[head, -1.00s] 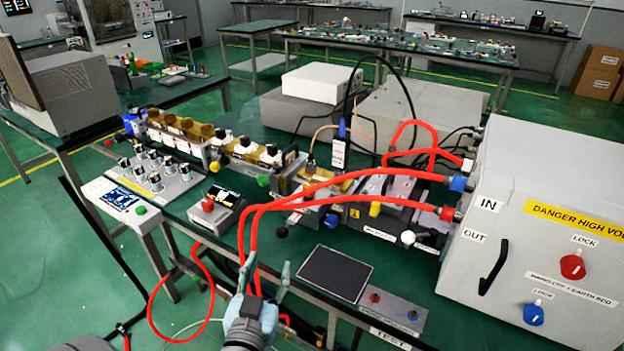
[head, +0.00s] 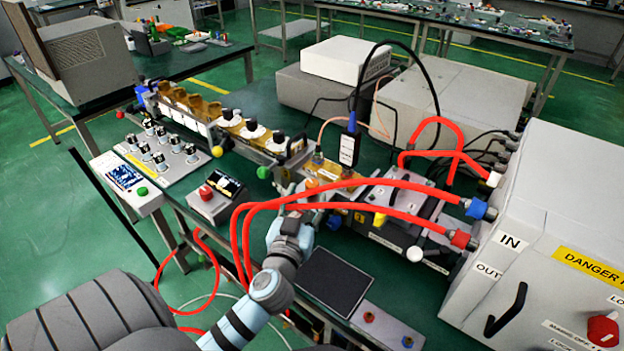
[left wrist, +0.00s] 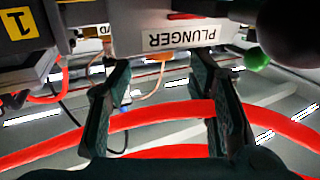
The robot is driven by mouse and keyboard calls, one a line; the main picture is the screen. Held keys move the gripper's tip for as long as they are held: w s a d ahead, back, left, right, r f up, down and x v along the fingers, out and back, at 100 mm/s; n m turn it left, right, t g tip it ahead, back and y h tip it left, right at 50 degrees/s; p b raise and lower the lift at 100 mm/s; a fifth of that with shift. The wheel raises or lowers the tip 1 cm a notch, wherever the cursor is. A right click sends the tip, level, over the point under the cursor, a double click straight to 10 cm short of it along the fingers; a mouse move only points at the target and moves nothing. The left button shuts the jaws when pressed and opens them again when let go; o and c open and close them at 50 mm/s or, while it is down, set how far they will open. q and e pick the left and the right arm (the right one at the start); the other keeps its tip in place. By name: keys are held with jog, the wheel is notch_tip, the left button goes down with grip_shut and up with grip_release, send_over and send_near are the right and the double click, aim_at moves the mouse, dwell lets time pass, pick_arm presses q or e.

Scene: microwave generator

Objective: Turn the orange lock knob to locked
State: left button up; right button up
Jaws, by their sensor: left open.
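A small orange knob (head: 312,183) shows in the head view on the brass-coloured plunger assembly, just beyond the upper red hose. In the left wrist view an orange part (left wrist: 160,57), likely this knob, shows below the upside-down PLUNGER label (left wrist: 184,38). My left gripper (head: 288,203) is beside the near edge of the bench, close to the assembly. In the left wrist view its fingers (left wrist: 155,75) are apart, with the orange part between them in the picture and nothing gripped. The knob's pointer or setting cannot be made out. My right gripper is out of view.
Red hoses (head: 385,188) run from the white high-voltage cabinet (head: 560,235) past my left gripper; one crosses the finger area in the wrist view (left wrist: 155,117). A dark ball (left wrist: 287,30) is close at upper right. A black flat pad (head: 333,281) lies on the bench.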

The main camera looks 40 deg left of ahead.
aim_at(310, 188)
pick_arm(q)
jog(key=x, duration=0.6)
jog(key=shift+d, duration=0.1)
